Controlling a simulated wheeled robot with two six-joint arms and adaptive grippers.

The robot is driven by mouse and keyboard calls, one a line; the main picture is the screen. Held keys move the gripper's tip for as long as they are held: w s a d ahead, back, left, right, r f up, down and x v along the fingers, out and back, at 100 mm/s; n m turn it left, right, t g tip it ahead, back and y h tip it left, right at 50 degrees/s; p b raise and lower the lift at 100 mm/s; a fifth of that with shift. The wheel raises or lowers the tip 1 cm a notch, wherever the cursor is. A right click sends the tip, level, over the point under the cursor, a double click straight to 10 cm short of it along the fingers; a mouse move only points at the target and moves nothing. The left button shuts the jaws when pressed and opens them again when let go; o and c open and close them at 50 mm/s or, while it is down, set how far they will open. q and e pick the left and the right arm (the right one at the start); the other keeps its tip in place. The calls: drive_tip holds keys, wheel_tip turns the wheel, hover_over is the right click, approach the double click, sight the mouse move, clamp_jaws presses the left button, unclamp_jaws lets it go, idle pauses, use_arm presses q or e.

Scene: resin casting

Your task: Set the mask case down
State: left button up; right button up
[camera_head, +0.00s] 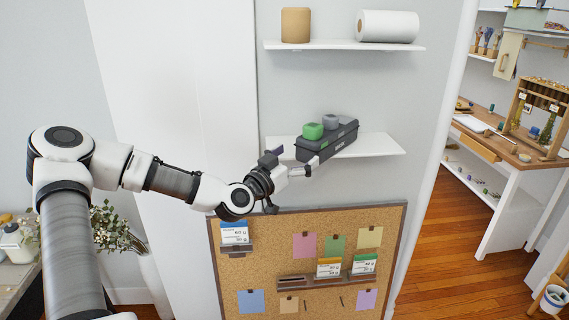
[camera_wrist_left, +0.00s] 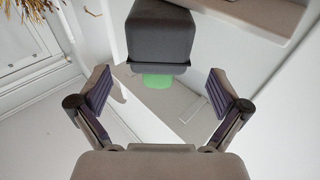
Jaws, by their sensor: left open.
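The mask case (camera_head: 340,139), a long dark grey box with pale lettering on its front, rests on the lower white wall shelf (camera_head: 378,146). In the left wrist view the dark case (camera_wrist_left: 160,40) shows at the top centre, beyond my fingertips. My left gripper (camera_head: 296,158) is at the case's near left end in the head view. In the left wrist view the gripper (camera_wrist_left: 158,92) has its fingers spread wide with nothing between them. The case's underside is hidden. My right gripper is in neither view.
A green item (camera_head: 312,131) and a grey item (camera_head: 330,121) sit at the case. The upper shelf (camera_head: 340,45) holds a tan canister (camera_head: 295,25) and a white roll (camera_head: 388,26). A corkboard (camera_head: 270,255) hangs below. The lower shelf's right end is clear.

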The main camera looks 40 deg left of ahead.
use_arm(q)
drive_tip(key=shift+s+a+r+p, duration=0.1)
drive_tip(key=shift+s+a+p, duration=0.05)
drive_tip(key=shift+s+p, duration=0.65)
drive_tip(key=s+d+f+m+g+h+p, duration=0.1)
drive_tip(key=s+d+f+g+h+p, duration=0.1)
drive_tip(key=s+d+f+g+p, duration=0.45)
drive_tip(key=s+d+f+m+g+h+p, duration=0.1)
drive_tip(key=s+d+f+g+h+p, duration=0.2)
drive_tip(key=d+f, duration=0.7)
drive_tip(key=s+d+f+n+g+y, duration=0.1)
drive_tip(key=s+d+f+g+y, duration=0.15)
drive_tip(key=s+f+g, duration=0.5)
drive_tip(key=s+d+f+g+y, duration=0.15)
drive_tip(key=s+d+f, duration=0.25)
drive_tip(key=s+f, duration=0.7)
wheel_tip(320, 180, down, 10)
drive_tip(key=s+g+b, duration=0.1)
drive_tip(key=s+b, duration=0.1)
drive_tip(key=b, duration=1.2)
drive_tip(key=shift+s+a+f+h, duration=0.15)
drive_tip(key=shift+f+h, duration=0.1)
drive_tip(key=shift+h, duration=0.05)
